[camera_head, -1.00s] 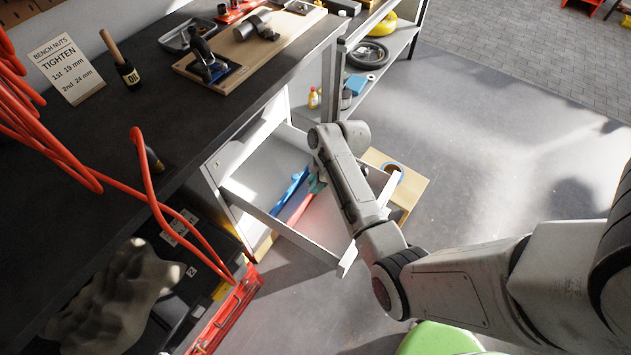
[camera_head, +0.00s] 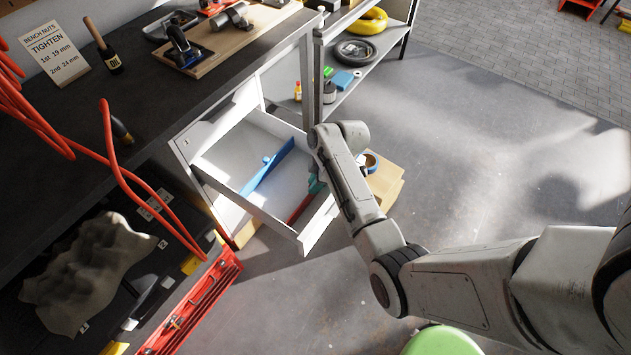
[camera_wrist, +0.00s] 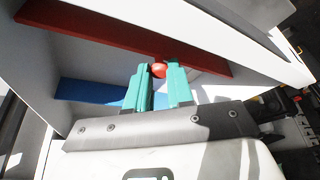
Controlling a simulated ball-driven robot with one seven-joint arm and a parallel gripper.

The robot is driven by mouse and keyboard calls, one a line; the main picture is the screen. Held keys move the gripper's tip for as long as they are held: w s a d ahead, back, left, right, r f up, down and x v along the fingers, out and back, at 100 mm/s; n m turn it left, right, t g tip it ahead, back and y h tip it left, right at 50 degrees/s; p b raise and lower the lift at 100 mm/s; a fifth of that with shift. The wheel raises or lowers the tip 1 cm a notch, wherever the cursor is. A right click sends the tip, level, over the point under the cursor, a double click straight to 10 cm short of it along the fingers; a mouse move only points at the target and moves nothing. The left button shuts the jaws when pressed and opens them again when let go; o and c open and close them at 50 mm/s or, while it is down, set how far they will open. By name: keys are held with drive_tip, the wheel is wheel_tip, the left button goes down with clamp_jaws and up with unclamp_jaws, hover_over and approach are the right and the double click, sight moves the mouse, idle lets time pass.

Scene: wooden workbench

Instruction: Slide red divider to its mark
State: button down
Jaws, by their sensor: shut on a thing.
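The red divider (camera_wrist: 120,38) stands in the open white drawer (camera_head: 222,165). In the wrist view it runs across the top, with a round red knob on it. My gripper (camera_wrist: 158,72) has teal fingers, one on each side of the knob, and is shut on it. In the head view my arm partly hides the red divider (camera_head: 300,207), which is near the drawer's right side. A blue divider (camera_head: 268,168) stands left of it, also in the wrist view (camera_wrist: 95,92), apart from the gripper. I cannot make out the mark.
The drawer's front panel (camera_head: 250,207) and right wall are close to my gripper. A cardboard box (camera_head: 388,182) with blue tape stands right of the drawer. Red hose (camera_head: 120,170) hangs at the left. Open floor lies to the right.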

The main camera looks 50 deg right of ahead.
drive_tip(key=c, duration=1)
unclamp_jaws()
drive_tip(key=v, duration=1)
drive_tip(key=shift+s+r, duration=0.2)
drive_tip(key=shift+r, duration=0.15)
drive_tip(key=s+a+m+h, duration=0.1)
drive_tip(key=s+a+m, duration=0.1)
drive_tip(key=s+a, duration=0.3)
drive_tip(key=s+a+m+g+h, duration=0.1)
drive_tip(key=s+a+m, duration=0.2)
drive_tip(key=s+a, duration=0.3)
drive_tip(key=s+a+f+m+g+h, duration=0.1)
drive_tip(key=s+a+m, duration=0.2)
drive_tip(key=s+a, duration=0.2)
drive_tip(key=shift+s+a, duration=0.2)
drive_tip(key=shift+s, duration=0.95)
